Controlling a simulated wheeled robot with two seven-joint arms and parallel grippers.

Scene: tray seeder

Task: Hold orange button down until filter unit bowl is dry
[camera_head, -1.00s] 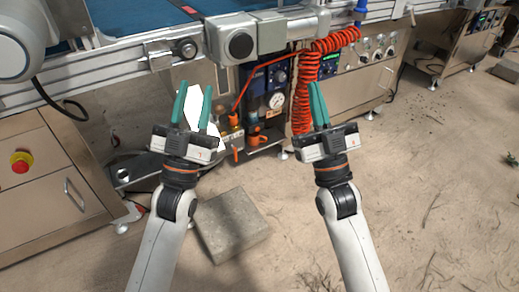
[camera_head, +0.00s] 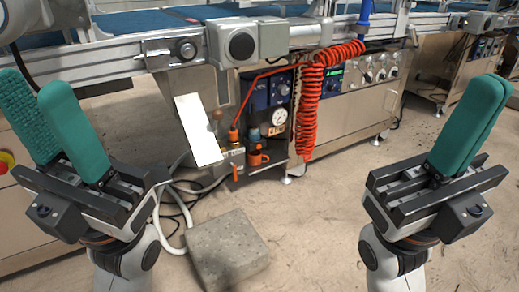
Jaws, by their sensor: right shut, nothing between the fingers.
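The air panel with a round pressure gauge (camera_head: 278,117) stands under the conveyor, left of the coiled red hose. Small orange parts (camera_head: 233,134) show left of the gauge; I cannot tell which is the button. The filter unit bowl and any water in it are too small to make out. My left gripper (camera_head: 36,84) is open and empty at the far left, with its green fingers apart. My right gripper (camera_head: 484,90) is shut and empty at the right. Both grippers are well apart from the panel.
A white sheet-like panel (camera_head: 197,130) leans left of the gauge. A coiled red hose (camera_head: 310,95) hangs from the conveyor. A concrete block (camera_head: 228,250) lies on the floor, with pale hoses beside it. Floor between my arms is mostly open.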

